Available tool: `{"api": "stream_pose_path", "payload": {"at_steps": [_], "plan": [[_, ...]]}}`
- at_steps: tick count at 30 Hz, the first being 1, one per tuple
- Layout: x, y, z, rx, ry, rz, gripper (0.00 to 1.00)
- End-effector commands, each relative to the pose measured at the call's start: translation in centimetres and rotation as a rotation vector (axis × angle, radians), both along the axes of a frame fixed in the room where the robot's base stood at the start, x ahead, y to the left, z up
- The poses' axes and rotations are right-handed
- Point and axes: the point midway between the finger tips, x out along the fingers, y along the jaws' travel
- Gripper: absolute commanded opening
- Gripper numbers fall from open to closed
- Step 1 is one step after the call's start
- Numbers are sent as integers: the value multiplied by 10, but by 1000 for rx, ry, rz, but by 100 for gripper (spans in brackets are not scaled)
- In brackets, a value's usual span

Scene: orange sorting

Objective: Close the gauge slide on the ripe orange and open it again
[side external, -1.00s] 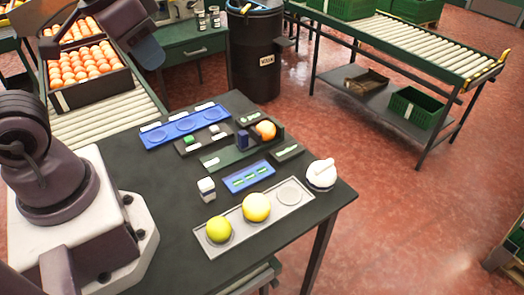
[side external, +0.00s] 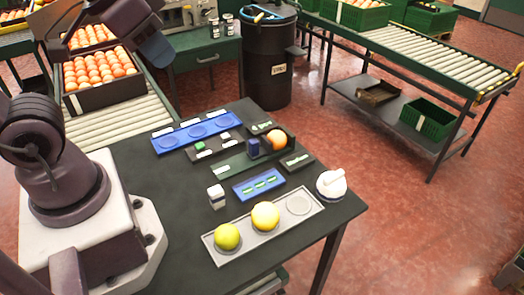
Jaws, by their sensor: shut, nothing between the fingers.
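The gauge (side external: 232,164) is a long dark green base on the dark table. The ripe orange (side external: 277,138) sits at its far right end. The slide, a small blue upright block (side external: 253,149), stands just left of the orange; a narrow gap or light contact between them cannot be told apart. A dark part of my arm shows at the upper left, well away from the gauge. My gripper's fingers cannot be made out in this view.
Blue trays (side external: 166,145) (side external: 240,194), a small white box (side external: 216,196) and a white round item (side external: 332,186) stand around the gauge.

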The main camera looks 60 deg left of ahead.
Motion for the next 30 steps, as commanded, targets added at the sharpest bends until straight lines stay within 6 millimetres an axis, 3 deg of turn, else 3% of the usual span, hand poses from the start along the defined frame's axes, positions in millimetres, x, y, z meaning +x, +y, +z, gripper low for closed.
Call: {"api": "stream_pose_path", "payload": {"at_steps": [11,14,18,23,30], "plan": [[0,0,0,0,0,0,0],[0,1,-1,0,7,4,21],[6,3,-18,-1,93,17,49],[37,10,-34,-4,233,40,49],[98,26,-66,-5,441,64,49]]}}
